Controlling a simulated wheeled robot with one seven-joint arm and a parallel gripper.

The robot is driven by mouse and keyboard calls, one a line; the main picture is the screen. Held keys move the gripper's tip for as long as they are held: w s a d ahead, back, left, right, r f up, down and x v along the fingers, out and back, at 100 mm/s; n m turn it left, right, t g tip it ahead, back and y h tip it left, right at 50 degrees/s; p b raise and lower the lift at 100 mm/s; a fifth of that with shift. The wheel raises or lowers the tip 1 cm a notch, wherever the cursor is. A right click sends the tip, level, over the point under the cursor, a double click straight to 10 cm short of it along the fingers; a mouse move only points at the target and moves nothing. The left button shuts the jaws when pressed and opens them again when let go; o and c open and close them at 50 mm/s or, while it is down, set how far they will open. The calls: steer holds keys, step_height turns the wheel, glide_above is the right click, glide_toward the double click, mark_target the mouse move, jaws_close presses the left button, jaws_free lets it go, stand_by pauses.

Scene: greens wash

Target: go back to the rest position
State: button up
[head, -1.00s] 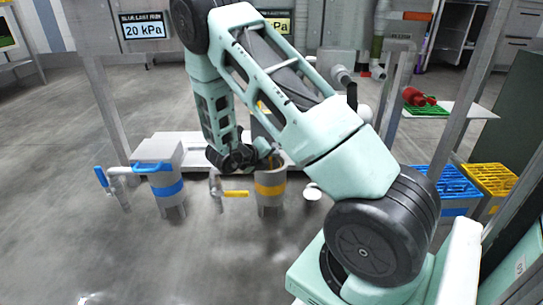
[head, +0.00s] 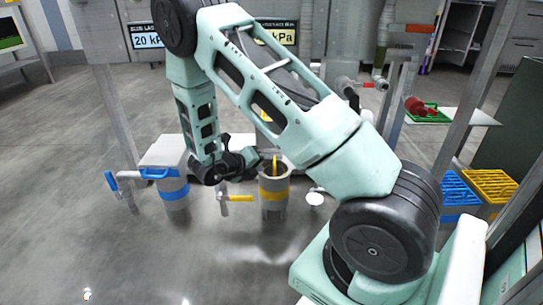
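My arm reaches from the lower right, up and over to the left, in the head view. My gripper (head: 250,156) is at the end of the dark wrist, low beside the yellow-banded grey pot (head: 273,206), to the left of its rim. The gripper is small and dark here, so I cannot tell whether it is open or shut. I see nothing clearly held in it. A thin yellow piece (head: 275,163) stands up in the mouth of the yellow-banded pot. The forearm hides part of the background.
A blue-banded pot (head: 174,194) with a blue-handled tap stands at left. A yellow-handled tap (head: 236,198) sits between the pots. Blue (head: 456,188) and yellow (head: 490,184) crates are at right. A red item (head: 414,106) lies on a green tray. Metal posts flank the arm.

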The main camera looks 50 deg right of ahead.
steer(key=p+v, duration=0.4)
steer(key=v, duration=0.6)
